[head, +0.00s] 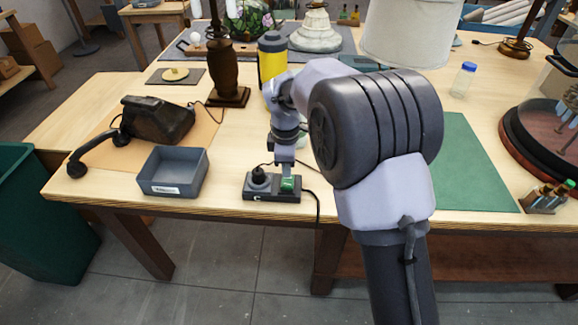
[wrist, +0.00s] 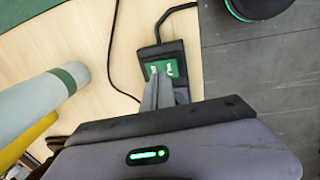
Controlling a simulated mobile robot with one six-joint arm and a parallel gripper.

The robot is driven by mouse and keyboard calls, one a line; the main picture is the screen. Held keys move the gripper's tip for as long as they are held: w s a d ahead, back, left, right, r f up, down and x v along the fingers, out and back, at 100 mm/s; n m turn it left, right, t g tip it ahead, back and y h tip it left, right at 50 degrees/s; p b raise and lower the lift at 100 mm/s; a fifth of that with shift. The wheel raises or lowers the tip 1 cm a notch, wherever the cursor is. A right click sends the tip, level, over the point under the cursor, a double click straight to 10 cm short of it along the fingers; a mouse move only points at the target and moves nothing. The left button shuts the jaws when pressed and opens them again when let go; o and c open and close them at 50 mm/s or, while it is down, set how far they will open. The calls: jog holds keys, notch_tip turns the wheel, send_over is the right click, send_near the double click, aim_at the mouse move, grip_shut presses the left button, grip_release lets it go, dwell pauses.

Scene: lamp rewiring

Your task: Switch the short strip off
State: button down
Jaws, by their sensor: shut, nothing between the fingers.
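The short strip (head: 262,195) is a small dark block near the front edge of the table. A black plug (head: 259,177) stands in its left part. A green rocker switch (head: 291,184) is at its right end; in the wrist view the switch (wrist: 170,67) shows green with white marks. My gripper (head: 286,170) is shut and empty, pointing down at the switch. In the wrist view its fingertips (wrist: 163,80) overlap the switch's lower edge; I cannot tell whether they touch it. The fingers and wrist body hide part of the strip.
A grey open bin (head: 173,171) and an old black telephone (head: 157,120) stand to the left. A wooden lamp base (head: 228,75) and a yellow flask (head: 271,60) are behind. A dark cord runs from the strip over the table edge. A green mat (head: 468,165) lies to the right.

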notch_tip(320, 180, up, 12)
jog(key=w+p, duration=0.1)
jog(key=p, duration=0.3)
jog(key=shift+w+f+p, duration=0.2)
jog(key=shift+w+p, duration=0.05)
jog(key=shift+p, duration=0.15)
jog(key=shift+d, duration=0.15)
jog(key=s+d+r+m+t+y+b, duration=0.1)
jog(key=s+d+r+m, duration=0.45)
jog(key=s, duration=0.25)
jog(key=s+d+r+m+t+b, duration=0.1)
jog(key=s+d+r+m, duration=0.3)
jog(key=s+r+m, duration=0.3)
jog(key=s+d+f+m+t, duration=0.1)
jog(key=s+m, duration=0.3)
jog(key=s, duration=0.4)
jog(key=s+d+f+m+t+y, duration=0.1)
jog(key=s+d+f+m, duration=0.1)
jog(key=s+m, duration=0.3)
jog(key=s+f+b, duration=0.1)
jog(key=s, duration=0.2)
jog(key=shift+d+f, duration=0.2)
jog(key=shift+d, duration=0.05)
